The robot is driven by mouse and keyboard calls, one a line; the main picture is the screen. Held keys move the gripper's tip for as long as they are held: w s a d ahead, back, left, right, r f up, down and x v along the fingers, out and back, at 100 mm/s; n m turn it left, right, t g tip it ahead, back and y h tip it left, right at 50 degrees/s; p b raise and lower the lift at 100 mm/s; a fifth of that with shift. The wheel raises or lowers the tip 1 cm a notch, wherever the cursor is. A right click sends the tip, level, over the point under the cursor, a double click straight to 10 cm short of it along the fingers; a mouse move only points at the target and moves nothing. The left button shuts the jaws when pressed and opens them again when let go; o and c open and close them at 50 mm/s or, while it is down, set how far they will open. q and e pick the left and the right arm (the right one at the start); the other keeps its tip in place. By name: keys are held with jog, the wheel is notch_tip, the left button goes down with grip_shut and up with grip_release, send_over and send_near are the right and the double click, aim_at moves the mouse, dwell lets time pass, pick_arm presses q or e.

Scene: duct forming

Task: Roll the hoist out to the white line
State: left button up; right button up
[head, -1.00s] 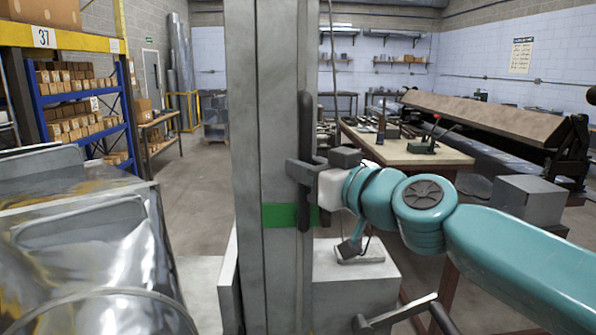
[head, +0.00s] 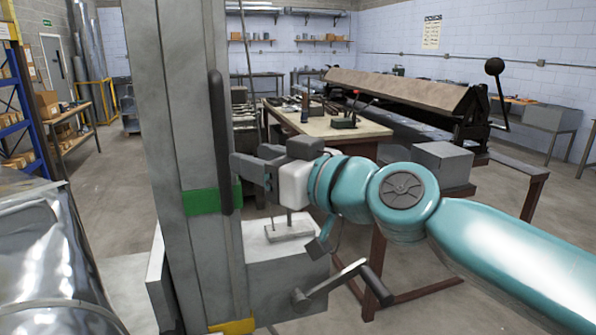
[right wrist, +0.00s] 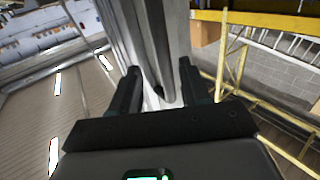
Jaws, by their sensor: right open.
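The hoist's tall grey mast (head: 172,95) stands left of centre in the head view, with a green band (head: 201,201) and a long dark handle bar (head: 218,140). My right gripper (head: 240,165) is open at the right side of this bar, level with the part just above the green band. In the right wrist view the two dark fingers (right wrist: 158,90) are spread, with the mast (right wrist: 131,35) and the bar's dark end (right wrist: 157,80) beyond and between them. Contact cannot be told. My left gripper is out of view. I cannot make out the white line on the floor.
A crank with a dark grip (head: 376,285) sticks out low on the hoist's right. A shiny metal duct piece (head: 45,265) fills the lower left. A workbench (head: 340,122) and a long folding machine (head: 400,92) stand behind. Floor (head: 105,165) is clear at back left.

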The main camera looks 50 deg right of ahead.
jog(key=s+b, duration=0.1)
jog(key=s, duration=0.7)
jog(key=shift+s+d, duration=0.2)
jog(key=shift+w+a, duration=0.1)
